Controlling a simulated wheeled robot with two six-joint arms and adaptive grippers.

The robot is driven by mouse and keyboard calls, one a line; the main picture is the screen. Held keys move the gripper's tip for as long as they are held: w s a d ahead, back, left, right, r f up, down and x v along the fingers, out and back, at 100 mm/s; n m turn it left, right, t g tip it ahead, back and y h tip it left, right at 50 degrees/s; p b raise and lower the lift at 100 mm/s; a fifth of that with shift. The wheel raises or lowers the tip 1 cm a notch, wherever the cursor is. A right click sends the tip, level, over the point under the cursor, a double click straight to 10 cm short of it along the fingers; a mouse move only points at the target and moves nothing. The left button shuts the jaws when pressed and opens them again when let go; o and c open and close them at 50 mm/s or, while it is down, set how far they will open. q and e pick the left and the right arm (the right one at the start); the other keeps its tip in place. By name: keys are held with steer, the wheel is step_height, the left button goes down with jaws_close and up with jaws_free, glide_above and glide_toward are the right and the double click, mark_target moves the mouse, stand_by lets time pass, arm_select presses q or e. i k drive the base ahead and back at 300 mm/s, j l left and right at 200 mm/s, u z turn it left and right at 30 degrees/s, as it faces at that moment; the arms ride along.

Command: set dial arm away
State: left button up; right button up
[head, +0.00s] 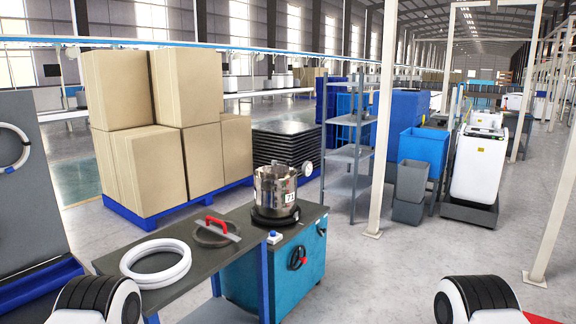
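A steel cylindrical vessel (275,187) with a small white label stands upright in a black ring base on a blue cabinet (270,277). A dark round knob with a red part (297,258) is on the cabinet's front. A small round white dial-like disc (308,169) shows behind the vessel, at the edge of a dark stack. A red handle with a grey bar (222,229) lies across a dark disc (200,237) on the dark table. I cannot tell which part is the dial arm. Neither gripper is in view; only my arm links show at the bottom corners.
A white hose ring (155,262) lies on the dark table (117,262). A small white box with a blue button (274,237) is by the vessel. Cartons (140,170) stand behind on a blue pallet.

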mark_target(307, 167)
steer(key=i+l+z, duration=0.25)
steer(key=i, duration=0.4)
steer(key=i+z, duration=0.25)
steer(key=i, duration=0.4)
steer(key=i+u, duration=0.25)
steer(key=i, duration=0.2)
steer(key=i+l+u, duration=0.25)
steer(key=i, duration=0.2)
steer(key=i+l+u, duration=0.25)
steer(key=i, duration=0.15)
steer(key=i+l+u, duration=0.2)
steer(key=i, duration=0.2)
steer(key=i+l+u, duration=0.65)
steer(key=l+u, duration=0.2)
steer(key=i+l+u, duration=0.25)
steer(key=l, duration=0.2)
steer(key=k, duration=0.1)
